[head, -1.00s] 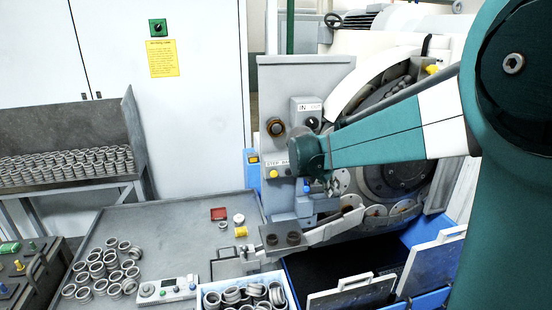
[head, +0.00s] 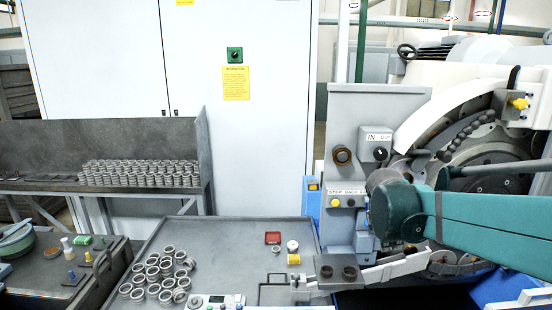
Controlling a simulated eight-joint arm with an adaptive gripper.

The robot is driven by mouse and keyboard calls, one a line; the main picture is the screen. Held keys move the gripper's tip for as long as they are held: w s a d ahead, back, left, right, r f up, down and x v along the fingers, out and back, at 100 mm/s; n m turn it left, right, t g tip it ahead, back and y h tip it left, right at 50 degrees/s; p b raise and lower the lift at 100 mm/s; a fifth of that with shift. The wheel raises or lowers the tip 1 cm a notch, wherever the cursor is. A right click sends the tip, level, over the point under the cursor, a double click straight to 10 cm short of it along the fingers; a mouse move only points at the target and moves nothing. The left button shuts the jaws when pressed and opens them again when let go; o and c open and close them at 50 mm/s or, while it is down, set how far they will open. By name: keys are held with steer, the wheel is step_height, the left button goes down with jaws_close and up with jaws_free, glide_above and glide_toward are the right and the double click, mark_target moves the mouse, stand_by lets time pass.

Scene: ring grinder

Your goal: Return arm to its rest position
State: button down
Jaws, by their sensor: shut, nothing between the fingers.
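My teal arm (head: 490,220) reaches in from the right edge in the head view. Its rounded joint (head: 396,208) is in front of the grinder's grey control panel (head: 350,115) and hides part of it. My gripper cannot be made out; the arm's own joint and link seem to cover that area. The ring grinder (head: 480,140), with its large round wheel housing and white guard, stands behind the arm.
A shelf (head: 60,145) with rows of rings is at left. A white cabinet (head: 270,70) stands behind.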

steer(key=s+a+f+m+y+b, duration=0.1)
steer(key=s+a+f+m, duration=0.2)
steer(key=s, duration=0.5)
steer(key=s+a+f+m+t+y+b, duration=0.1)
steer(key=s+a+f+m+b, duration=0.1)
steer(key=s+a+m, duration=0.3)
steer(key=s+a+f+m+t+y+b, duration=0.1)
steer(key=s+a+f+m, duration=0.3)
steer(key=s+m, duration=0.5)
steer(key=shift+s+f+y+b, duration=0.15)
steer(key=shift+s+y+b, duration=0.35)
steer(key=shift+s, duration=0.6)
